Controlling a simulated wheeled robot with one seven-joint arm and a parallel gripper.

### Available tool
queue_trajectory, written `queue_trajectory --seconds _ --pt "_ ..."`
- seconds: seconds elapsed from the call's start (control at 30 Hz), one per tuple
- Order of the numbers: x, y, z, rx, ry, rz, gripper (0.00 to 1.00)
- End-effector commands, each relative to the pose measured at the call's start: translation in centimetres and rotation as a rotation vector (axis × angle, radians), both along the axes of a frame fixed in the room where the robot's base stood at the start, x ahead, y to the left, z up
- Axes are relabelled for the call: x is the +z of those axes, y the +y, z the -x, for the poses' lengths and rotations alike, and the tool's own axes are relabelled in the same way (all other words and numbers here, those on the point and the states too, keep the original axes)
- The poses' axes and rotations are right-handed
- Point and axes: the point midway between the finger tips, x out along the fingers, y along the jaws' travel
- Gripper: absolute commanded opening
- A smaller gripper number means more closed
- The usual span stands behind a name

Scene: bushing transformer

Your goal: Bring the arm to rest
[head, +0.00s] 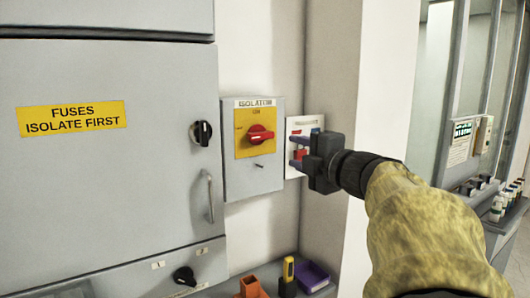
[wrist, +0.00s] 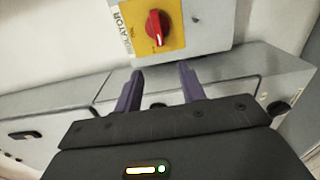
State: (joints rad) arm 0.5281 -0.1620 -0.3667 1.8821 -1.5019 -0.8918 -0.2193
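My gripper (head: 295,152) is held out in front of the wall, to the right of the isolator box (head: 254,175). Its two purple fingers are apart, and nothing shows between them in the wrist view (wrist: 162,70). The isolator has a red rotary handle (head: 260,135) on a yellow plate. The red handle (wrist: 157,28) also shows beyond the fingertips in the wrist view, and the fingers appear clear of it. My arm, in a mottled yellow cover, reaches in from the lower right of the head view.
A grey cabinet (head: 100,170) with a black knob (head: 201,132) and a handle (head: 210,197) stands at left. A white notice (head: 297,128) hangs behind my gripper. An orange item (head: 251,287), a yellow-and-black item (head: 288,275) and a purple tray (head: 313,277) sit below. Bottles (head: 497,207) stand on the right shelf.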

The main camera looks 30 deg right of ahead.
Motion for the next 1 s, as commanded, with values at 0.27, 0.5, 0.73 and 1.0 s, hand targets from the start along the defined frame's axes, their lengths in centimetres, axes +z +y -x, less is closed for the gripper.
queue_trajectory --seconds 0.27,0.5,0.73,1.0 --pt "0.0 0.0 0.0 0.000 0.000 0.000 0.40" --pt "-0.2 0.2 -0.7 -0.008 -0.004 -0.034 0.40" --pt "-4.0 1.6 -4.9 -0.109 0.010 -0.342 0.40" --pt "-15.7 6.6 -7.5 -0.354 0.229 -0.833 0.40"
